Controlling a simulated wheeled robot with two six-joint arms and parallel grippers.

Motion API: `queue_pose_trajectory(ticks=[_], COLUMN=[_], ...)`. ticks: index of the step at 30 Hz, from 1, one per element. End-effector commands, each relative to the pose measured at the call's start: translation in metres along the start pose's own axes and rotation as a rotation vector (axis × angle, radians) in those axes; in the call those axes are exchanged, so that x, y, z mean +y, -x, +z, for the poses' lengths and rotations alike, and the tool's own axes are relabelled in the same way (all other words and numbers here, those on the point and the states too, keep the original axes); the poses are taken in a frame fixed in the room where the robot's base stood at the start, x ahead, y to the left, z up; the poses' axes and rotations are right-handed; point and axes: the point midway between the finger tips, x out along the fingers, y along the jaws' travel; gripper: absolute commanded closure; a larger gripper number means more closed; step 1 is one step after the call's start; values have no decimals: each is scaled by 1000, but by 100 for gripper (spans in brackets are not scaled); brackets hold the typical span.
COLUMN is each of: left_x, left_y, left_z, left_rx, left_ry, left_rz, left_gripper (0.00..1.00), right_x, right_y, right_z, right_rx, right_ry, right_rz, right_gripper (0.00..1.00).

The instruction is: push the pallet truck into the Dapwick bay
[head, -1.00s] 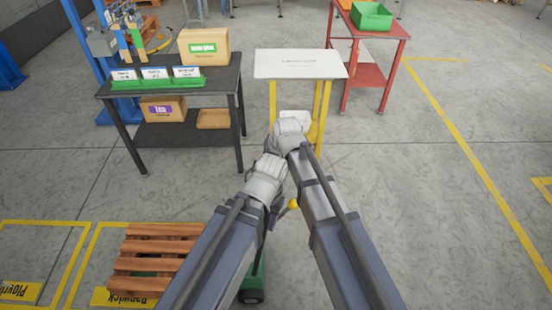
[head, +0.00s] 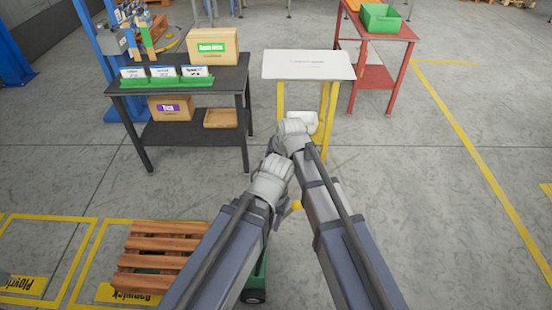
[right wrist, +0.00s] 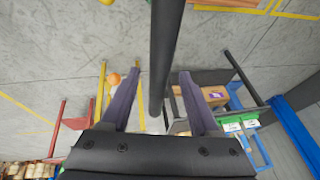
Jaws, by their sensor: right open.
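The pallet truck shows as a green part with a black wheel (head: 254,296) at the bottom centre of the head view, mostly behind my left arm. A brown wooden pallet (head: 165,240) is left of it, with green under its slats. The yellow-outlined bay (head: 88,262) has a yellow label (head: 128,294), partly covered, reading like Dapwick. The pallet overlaps this bay; its right side is hidden. My left gripper (head: 277,218) is low beside a yellow knob (head: 296,205); its fingers are unclear. My right gripper (right wrist: 160,90) is open, with a black bar (right wrist: 166,45) showing between its fingers.
Another labelled bay (head: 22,284) lies left. A black table (head: 225,85) with a carton and green label rack stands ahead left. A white-topped yellow stand (head: 308,65) is straight ahead, and a red table (head: 385,30) is behind right. Open floor lies right.

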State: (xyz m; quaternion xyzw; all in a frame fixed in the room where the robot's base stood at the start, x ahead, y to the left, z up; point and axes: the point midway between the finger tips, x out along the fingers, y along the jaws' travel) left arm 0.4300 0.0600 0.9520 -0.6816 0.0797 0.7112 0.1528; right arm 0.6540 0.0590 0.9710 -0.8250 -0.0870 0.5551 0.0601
Motion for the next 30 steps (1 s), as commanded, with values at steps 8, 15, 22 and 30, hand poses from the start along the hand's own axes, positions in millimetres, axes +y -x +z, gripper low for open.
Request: queue_pose_trajectory(ticks=[8, 15, 22, 30], left_x=[-1, -4, -6, -7], left_y=[11, 39, 66, 70], left_z=[1, 2, 4, 4], left_rx=[0, 0, 0, 0], left_ry=[0, 0, -2, -2], left_rz=[0, 0, 0, 0], left_gripper=[50, 50, 50, 50], right_x=[0, -1, -1, 0], right_y=[12, 43, 73, 78], right_z=[0, -1, -1, 0], right_rx=[-1, 0, 0, 0], right_ry=[0, 0, 0, 0], right_rz=[0, 0, 0, 0], right_gripper=[38, 38, 38, 38])
